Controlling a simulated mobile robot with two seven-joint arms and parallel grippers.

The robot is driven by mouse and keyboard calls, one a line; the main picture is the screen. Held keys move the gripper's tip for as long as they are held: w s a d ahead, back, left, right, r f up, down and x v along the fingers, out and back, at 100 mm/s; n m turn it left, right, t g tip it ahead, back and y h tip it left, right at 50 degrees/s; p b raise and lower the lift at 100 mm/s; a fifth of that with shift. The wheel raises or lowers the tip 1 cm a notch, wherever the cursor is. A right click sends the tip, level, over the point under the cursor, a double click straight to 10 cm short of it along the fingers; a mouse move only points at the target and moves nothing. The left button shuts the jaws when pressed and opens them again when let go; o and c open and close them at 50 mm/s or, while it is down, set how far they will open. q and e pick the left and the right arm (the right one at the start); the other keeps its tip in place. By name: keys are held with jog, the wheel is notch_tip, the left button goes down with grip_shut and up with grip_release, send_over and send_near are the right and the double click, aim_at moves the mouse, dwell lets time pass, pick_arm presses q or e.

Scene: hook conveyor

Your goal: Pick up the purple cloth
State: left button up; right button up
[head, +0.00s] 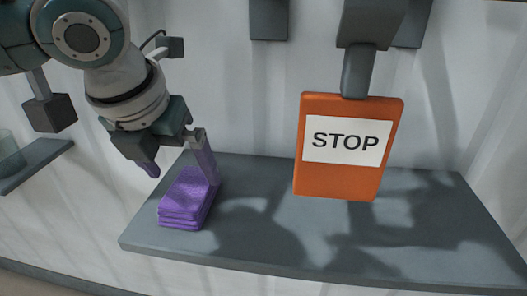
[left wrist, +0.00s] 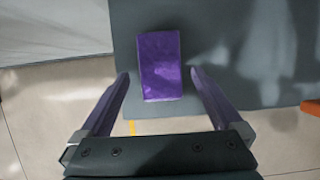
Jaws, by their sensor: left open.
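The purple cloth (head: 187,201) lies folded in a flat stack on the left part of the grey shelf (head: 270,262). My left gripper (head: 180,172) is open at the cloth, with one finger towards its left and the other by its back right side. In the left wrist view the cloth (left wrist: 160,66) lies ahead of and between the two spread fingers (left wrist: 163,82), with a gap on each side. I cannot tell from these views whether a finger touches it. My right gripper is not in view.
An orange panel with a STOP sign (head: 345,178) hangs from a grey hook over the shelf, right of the cloth. A smaller ledge (head: 35,165) with a glass-like vessel (head: 10,155) is at the far left. The shelf's front middle is bare.

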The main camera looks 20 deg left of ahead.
aim_at(189, 186)
pick_arm(q)
jog(key=b+x, duration=0.1)
jog(key=x, duration=0.3)
jog(key=shift+f, duration=0.25)
jog(key=shift+w, duration=0.1)
jog(key=shift+f+p, duration=0.25)
jog(key=shift+p, duration=0.1)
jog(key=shift+c, duration=0.2)
jog(key=c, duration=1.2)
jog(key=shift+o, duration=0.2)
jog(key=shift+r+b, duration=0.15)
jog(key=shift+b, duration=0.15)
notch_tip(189, 186, up, 20)
jog(key=p, duration=0.3)
jog(key=shift+r, duration=0.15)
